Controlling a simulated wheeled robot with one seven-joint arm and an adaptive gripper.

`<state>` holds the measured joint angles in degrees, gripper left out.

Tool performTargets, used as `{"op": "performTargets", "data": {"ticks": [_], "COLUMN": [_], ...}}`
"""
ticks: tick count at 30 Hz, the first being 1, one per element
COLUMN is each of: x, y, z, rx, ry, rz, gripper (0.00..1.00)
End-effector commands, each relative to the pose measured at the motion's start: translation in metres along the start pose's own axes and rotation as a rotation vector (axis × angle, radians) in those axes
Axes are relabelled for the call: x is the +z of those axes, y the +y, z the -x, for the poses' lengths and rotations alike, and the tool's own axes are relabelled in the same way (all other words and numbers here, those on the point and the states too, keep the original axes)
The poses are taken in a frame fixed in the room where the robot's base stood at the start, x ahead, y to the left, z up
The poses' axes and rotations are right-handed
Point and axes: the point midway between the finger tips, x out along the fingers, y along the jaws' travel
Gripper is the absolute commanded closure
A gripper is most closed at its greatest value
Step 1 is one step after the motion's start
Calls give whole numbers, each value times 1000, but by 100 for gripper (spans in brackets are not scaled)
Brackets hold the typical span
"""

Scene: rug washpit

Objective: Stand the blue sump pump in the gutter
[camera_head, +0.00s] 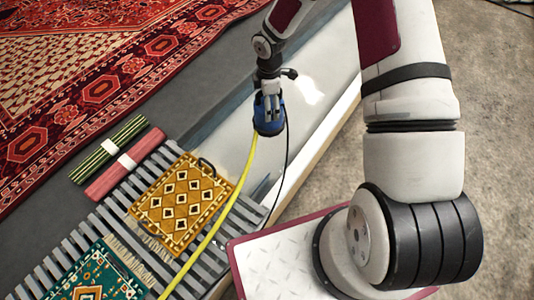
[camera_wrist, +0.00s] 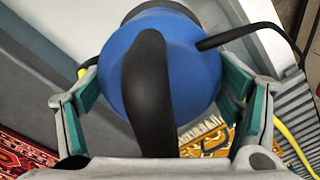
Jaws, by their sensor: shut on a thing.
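The blue sump pump (camera_head: 268,122) hangs upright below my gripper (camera_head: 268,96), over the pale gutter (camera_head: 312,82). I cannot tell whether its base touches the gutter floor. In the wrist view the round blue pump (camera_wrist: 195,62) has a black handle across its top and a black cable leaving to the right. My gripper's fingers (camera_wrist: 160,82) stand on either side of the pump, shut on it. The pump's underside is hidden. A yellow hose (camera_head: 237,195) runs from the pump toward the lower left.
A slatted grate (camera_head: 117,208) lies left of the gutter with a yellow patterned mat (camera_head: 182,203) and a green mat (camera_head: 97,272) on it. Two rolled rugs and a large red rug (camera_head: 110,62) lie farther left. Concrete floor is at the right.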

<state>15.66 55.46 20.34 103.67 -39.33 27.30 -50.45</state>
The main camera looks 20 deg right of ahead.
Motion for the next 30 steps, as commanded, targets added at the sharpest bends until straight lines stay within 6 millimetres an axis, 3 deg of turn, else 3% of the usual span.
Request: {"op": "performTargets", "data": {"ticks": [1,6,12,20,30], "x": [-2,-4,-6,-7,-7], "y": [2,4,3,3,2], "z": [-17,-59,-89,-109,-157], "rx": [0,1,2,3,3], "ry": [3,8,11,12,12], "rz": [81,346,540,605,603], "gripper": [77,77,77,77,77]}}
